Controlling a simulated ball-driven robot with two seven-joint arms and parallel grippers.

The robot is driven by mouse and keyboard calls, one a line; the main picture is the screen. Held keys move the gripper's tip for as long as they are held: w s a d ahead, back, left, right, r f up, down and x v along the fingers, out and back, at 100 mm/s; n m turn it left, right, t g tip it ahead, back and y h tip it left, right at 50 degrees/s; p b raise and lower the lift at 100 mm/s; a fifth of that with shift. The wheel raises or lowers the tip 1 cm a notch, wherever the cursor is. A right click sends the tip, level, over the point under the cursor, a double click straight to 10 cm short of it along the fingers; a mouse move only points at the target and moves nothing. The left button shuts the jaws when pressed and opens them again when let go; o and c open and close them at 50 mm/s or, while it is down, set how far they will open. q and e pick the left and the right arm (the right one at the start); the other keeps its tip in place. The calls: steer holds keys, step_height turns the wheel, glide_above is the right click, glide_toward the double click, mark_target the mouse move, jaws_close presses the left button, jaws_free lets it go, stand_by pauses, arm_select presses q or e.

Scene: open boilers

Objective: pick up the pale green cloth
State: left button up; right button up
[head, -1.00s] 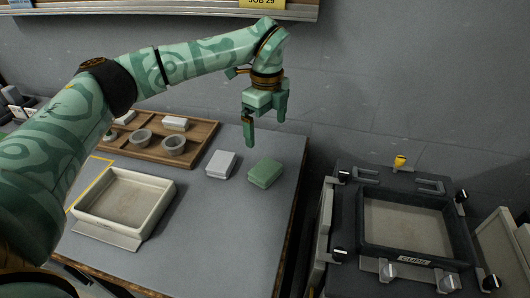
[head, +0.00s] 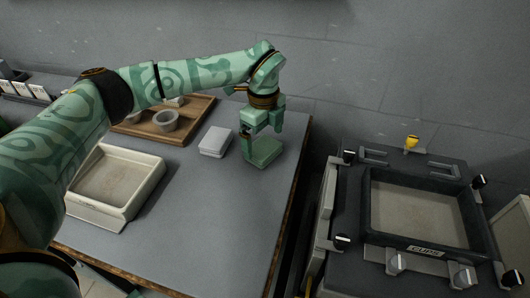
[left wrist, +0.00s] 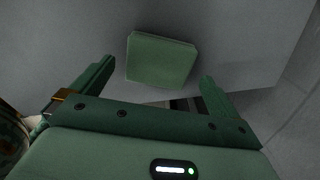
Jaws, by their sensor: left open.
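The pale green cloth (head: 262,153) is a folded block lying on the grey table near its right edge. It also shows in the left wrist view (left wrist: 160,60), ahead of the jaws and a little left of the middle between them. My left gripper (head: 262,134) is open, pointing down close above the cloth, and hides its far part in the head view. In the left wrist view the two fingers (left wrist: 155,85) stand wide apart with nothing between them. The cloth looks apart from the fingers. My right gripper is not in view.
A white folded block (head: 215,141) lies just left of the cloth. A wooden tray with cups (head: 165,119) and a cream basin (head: 118,184) stand further left. A dark boiler unit (head: 408,250) stands right, across a gap. The table front is clear.

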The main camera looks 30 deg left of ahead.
mark_target(264, 147)
arm_select(q)
step_height(264, 147, down, 4)
steer(key=shift+r+b, duration=0.15)
steer(key=shift+b, duration=0.4)
steer(key=shift+r, duration=0.2)
steer(key=shift+c, duration=0.7)
steer(key=c, duration=0.9)
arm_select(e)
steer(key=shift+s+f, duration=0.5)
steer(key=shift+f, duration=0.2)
arm_select(q)
steer(key=shift+o, duration=0.2)
